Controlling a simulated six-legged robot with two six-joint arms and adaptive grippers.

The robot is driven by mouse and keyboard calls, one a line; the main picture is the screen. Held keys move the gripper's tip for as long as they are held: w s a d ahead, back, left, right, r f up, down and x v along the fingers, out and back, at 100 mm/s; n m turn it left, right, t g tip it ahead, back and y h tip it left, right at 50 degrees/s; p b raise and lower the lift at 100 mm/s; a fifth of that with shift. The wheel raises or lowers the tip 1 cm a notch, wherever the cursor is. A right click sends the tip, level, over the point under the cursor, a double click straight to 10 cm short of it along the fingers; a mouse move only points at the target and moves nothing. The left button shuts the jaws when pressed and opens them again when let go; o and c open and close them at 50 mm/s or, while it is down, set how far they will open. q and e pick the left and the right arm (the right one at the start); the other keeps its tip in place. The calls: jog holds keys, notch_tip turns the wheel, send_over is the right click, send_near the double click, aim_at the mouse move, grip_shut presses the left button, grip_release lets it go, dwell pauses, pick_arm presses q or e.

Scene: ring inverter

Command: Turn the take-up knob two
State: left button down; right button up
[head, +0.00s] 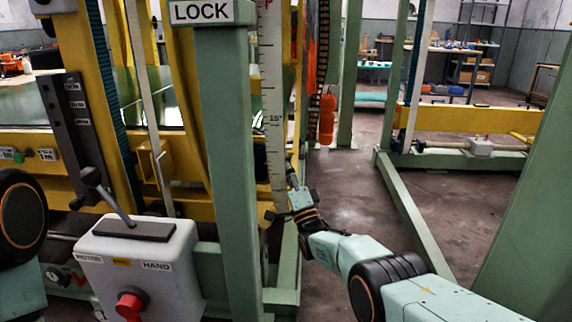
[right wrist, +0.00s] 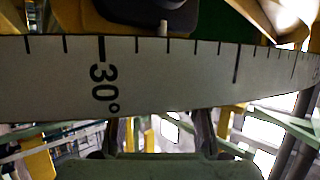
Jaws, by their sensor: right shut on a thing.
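My right gripper (head: 279,198) reaches in from the right in the head view, at the lower end of the pale degree scale (head: 271,110). One dark finger points up and the other points left. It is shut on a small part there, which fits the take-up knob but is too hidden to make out. In the right wrist view the curved scale plate (right wrist: 150,85), marked 30°, crosses in front. It hides the fingertips and whatever is between them. My left gripper is out of view; only part of that arm shows at the left edge.
A grey control box (head: 140,255) with a lever and red knob (head: 131,304) stands at lower left.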

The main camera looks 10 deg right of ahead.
jog(key=shift+s+f, duration=0.1)
jog(key=o, duration=1.2)
jog(key=shift+s+d+f, duration=0.1)
jog(key=shift+s+f, duration=0.3)
jog(key=v, duration=1.1)
jog(key=shift+r, duration=0.25)
